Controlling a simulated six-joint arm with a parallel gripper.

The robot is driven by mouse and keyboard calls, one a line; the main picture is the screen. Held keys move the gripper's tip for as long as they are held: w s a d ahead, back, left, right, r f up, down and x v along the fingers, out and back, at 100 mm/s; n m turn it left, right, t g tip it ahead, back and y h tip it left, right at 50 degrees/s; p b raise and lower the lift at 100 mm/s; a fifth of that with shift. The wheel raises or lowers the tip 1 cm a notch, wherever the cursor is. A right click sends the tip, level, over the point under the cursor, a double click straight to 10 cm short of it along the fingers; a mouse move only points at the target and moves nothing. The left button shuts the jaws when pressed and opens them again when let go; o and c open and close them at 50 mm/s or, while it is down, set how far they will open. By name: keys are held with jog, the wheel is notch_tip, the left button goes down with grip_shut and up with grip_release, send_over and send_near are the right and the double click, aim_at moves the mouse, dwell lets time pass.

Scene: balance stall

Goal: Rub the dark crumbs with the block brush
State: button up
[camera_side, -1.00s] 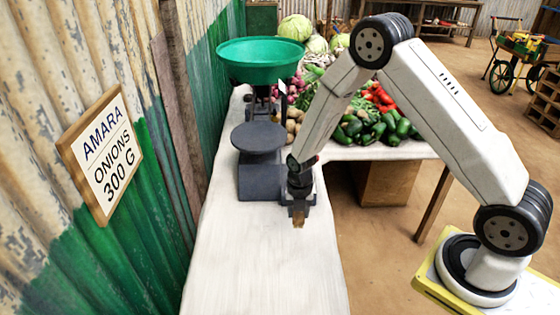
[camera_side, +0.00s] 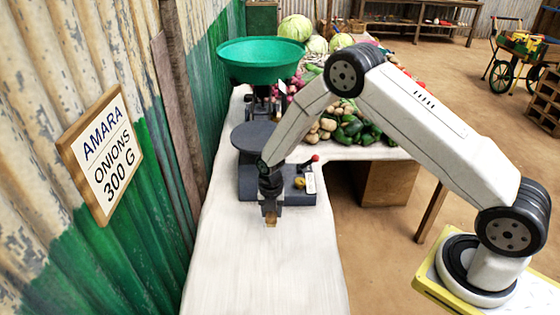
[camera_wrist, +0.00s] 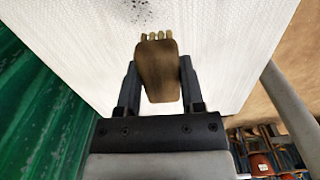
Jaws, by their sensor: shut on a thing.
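My gripper (camera_side: 270,208) is shut on the block brush (camera_side: 271,221) above the white table top. In the wrist view the brown wooden block of the brush (camera_wrist: 159,75) sits between the two fingers of my gripper (camera_wrist: 159,85), with pale bristle tufts at its far end. The dark crumbs (camera_wrist: 135,10) are a scatter of small black specks on the white top at the upper edge of the wrist view, beyond the bristles and apart from them in the picture. I cannot make out the crumbs in the side view. Whether the bristles touch the table is unclear.
A dark balance scale (camera_side: 250,183) with a green bowl (camera_side: 262,62) stands just behind my gripper. A red knob (camera_side: 315,158) shows at its right. Vegetables (camera_side: 350,125) lie farther back. A green corrugated wall (camera_side: 90,260) runs along the left. The table's front is clear.

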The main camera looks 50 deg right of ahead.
send_over(268, 235)
jog(key=d, duration=0.1)
jog(key=shift+s+f, duration=0.25)
jog(key=shift+f, duration=1.15)
jog(key=shift+s+f, duration=0.2)
jog(key=shift+f, duration=1.15)
jog(key=shift+w+d+f, duration=0.25)
jog(key=shift+f, duration=0.3)
jog(key=shift+w+d+f, duration=0.2)
jog(key=shift+f, duration=0.35)
jog(key=shift+w+d, duration=2.05)
jog(key=shift+s+a, duration=2.45)
jog(key=shift+s, duration=0.05)
jog(key=shift+w+a, duration=0.4)
jog(key=shift+a, duration=0.1)
jog(key=shift+w+d, duration=2.45)
jog(key=shift+w, duration=0.05)
jog(key=shift+s+a, duration=2.5)
jog(key=shift+a, duration=0.05)
jog(key=shift+d+r, duration=0.1)
jog(key=shift+r, duration=4.25)
